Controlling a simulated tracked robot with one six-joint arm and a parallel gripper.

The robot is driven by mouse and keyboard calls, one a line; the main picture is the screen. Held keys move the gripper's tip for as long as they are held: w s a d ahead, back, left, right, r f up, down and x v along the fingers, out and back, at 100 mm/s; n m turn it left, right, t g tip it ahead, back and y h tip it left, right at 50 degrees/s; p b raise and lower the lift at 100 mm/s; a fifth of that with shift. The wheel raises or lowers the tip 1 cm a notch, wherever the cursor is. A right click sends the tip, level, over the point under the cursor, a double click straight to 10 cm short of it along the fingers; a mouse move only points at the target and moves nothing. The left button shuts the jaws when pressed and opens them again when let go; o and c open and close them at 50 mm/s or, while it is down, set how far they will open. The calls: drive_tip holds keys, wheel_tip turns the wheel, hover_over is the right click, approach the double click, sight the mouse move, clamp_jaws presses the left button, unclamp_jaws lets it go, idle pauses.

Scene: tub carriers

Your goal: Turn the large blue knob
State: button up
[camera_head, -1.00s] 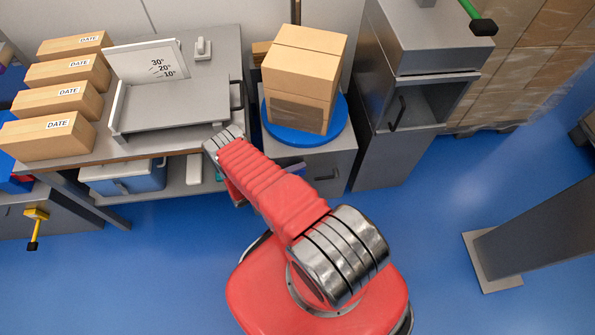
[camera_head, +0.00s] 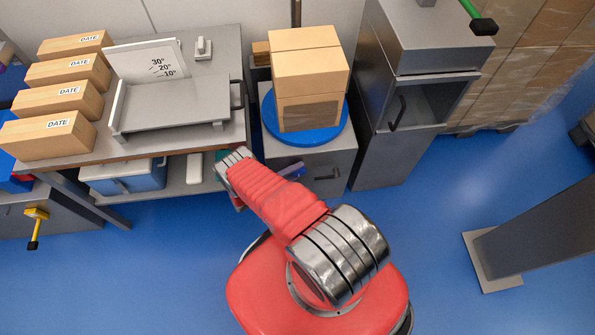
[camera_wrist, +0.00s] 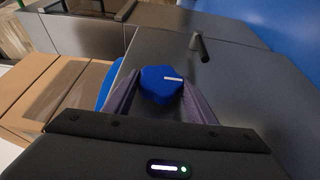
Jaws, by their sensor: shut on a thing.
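The large blue knob (camera_wrist: 158,80) sits on the grey front of a cabinet, with a white mark pointing right in the wrist view. My gripper (camera_wrist: 161,92) is shut on the knob, one finger at each side. In the head view the gripper is mostly hidden behind my red arm, at the front of the grey cabinet (camera_head: 335,160). On that cabinet a blue round turntable (camera_head: 340,131) carries a stack of two cardboard boxes (camera_head: 309,75). The turntable's edge also shows in the wrist view (camera_wrist: 106,90).
A dark handle (camera_wrist: 202,46) sticks out of the cabinet front beside the knob. A bench with a grey angled-plate fixture (camera_head: 175,105) and several boxes marked DATE (camera_head: 55,98) stands left. A tall grey cabinet (camera_head: 385,150) stands right. Blue floor is open in front.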

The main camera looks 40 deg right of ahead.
drive_tip(key=o, duration=1)
drive_tip(key=shift+f, duration=0.1)
drive_tip(key=shift+o, duration=0.2)
drive_tip(key=shift+a, duration=0.15)
